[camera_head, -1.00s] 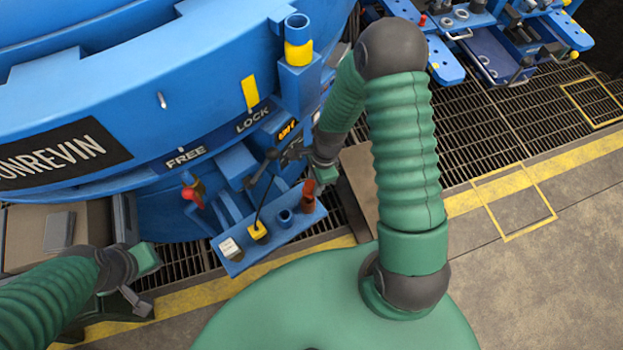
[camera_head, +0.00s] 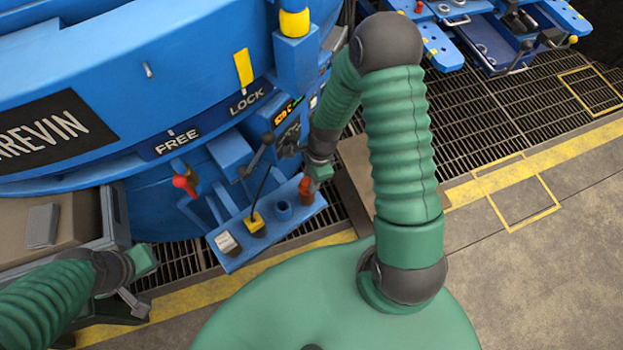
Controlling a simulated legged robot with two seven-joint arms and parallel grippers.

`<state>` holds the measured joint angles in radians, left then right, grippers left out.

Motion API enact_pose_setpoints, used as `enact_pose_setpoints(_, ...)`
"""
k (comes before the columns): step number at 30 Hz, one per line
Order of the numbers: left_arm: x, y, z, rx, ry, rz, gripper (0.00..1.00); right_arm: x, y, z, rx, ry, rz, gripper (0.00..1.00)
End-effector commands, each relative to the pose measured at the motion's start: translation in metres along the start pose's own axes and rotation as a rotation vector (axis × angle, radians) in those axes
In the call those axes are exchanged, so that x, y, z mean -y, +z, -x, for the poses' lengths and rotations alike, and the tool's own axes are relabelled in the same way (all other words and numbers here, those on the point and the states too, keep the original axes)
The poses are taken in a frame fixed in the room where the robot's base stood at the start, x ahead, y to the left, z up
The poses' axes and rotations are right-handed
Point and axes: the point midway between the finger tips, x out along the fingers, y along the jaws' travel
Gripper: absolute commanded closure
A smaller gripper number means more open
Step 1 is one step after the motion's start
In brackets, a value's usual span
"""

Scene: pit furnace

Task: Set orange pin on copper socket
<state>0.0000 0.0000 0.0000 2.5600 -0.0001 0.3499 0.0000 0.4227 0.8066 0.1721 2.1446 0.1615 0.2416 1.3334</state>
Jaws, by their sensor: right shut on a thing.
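A blue rack (camera_head: 232,262) stands low in front of the blue furnace. At its right end is a reddish-orange upright piece (camera_head: 305,187); I cannot clearly separate orange pin from copper socket there. I cannot tell whether the pin touches the socket. My left gripper (camera_head: 132,302) is at lower left, away from the rack; its jaws are unclear.
The rack also carries a blue hollow socket (camera_head: 283,210), a yellow socket (camera_head: 256,223) with a black rod and a white block (camera_head: 228,243). A red-knobbed lever (camera_head: 186,183) and a black-knobbed handle (camera_head: 268,139) are close by. Open floor (camera_head: 540,260) lies right.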

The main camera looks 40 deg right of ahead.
Motion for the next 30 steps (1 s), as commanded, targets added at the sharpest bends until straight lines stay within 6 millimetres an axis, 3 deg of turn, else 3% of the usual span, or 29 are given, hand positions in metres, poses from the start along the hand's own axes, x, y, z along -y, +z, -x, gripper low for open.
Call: enact_pose_setpoints(30,0.0000,-0.0013,0.0055,0.000,0.000,0.000,1.00,0.0007,-0.0010,0.0001,0.001,0.000,0.000,1.00)
